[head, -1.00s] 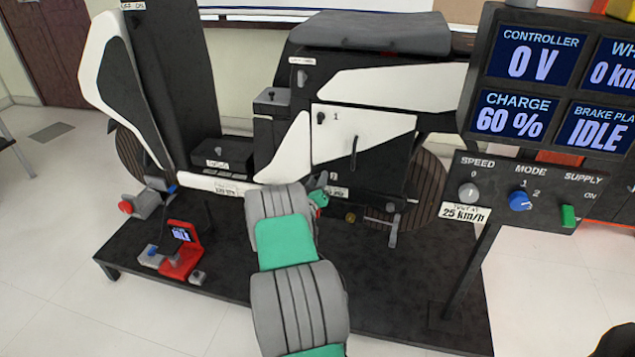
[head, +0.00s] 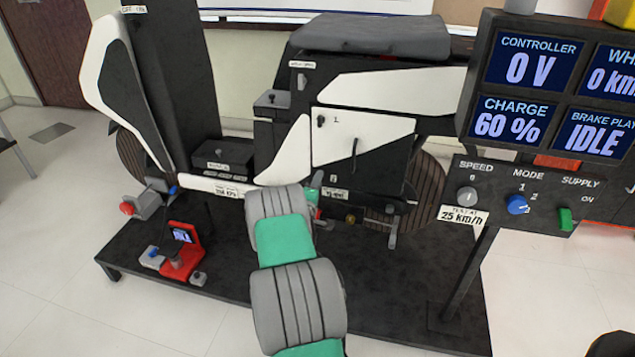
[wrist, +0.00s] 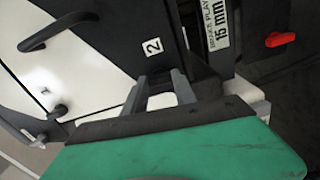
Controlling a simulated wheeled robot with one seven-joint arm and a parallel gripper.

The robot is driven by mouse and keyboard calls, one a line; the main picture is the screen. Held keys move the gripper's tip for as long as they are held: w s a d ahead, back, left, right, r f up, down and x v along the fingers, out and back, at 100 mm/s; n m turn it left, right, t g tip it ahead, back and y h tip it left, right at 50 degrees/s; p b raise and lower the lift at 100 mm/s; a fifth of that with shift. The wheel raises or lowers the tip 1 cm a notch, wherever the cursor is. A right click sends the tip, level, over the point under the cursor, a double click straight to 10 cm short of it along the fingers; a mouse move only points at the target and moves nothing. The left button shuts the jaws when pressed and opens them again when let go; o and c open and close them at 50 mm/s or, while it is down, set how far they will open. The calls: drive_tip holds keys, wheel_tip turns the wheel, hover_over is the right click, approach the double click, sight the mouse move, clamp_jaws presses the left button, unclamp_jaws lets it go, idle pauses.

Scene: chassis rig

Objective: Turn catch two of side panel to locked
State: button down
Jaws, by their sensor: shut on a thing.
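The white and black side panel (head: 375,138) is upright on the scooter rig and also shows in the wrist view (wrist: 85,65). A dark handle (head: 354,155) is on it. Catch one (head: 321,120) is at its upper left, beside the printed 1. The printed 2 (wrist: 153,47) is on the panel's dark lower part, just beyond my gripper (wrist: 167,90). My gripper's grey fingers are at the panel's lower edge, shut on catch two, which is mostly hidden between them. Its angle cannot be told. In the head view my gripper (head: 316,190) is partly behind my arm.
The brake play label (wrist: 218,25) and a red part (wrist: 289,39) are to the right in the wrist view. A red and grey device (head: 180,255) stands on the black platform (head: 240,320). The display and switch panel (head: 530,190) stands at right.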

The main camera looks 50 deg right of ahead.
drive_tip(key=shift+n, duration=0.6)
drive_tip(key=c, duration=1)
unclamp_jaws()
drive_tip(key=p+v, duration=0.1)
drive_tip(key=v, duration=0.6)
drive_tip(key=shift+s+a, duration=0.25)
drive_tip(key=shift+a, duration=0.1)
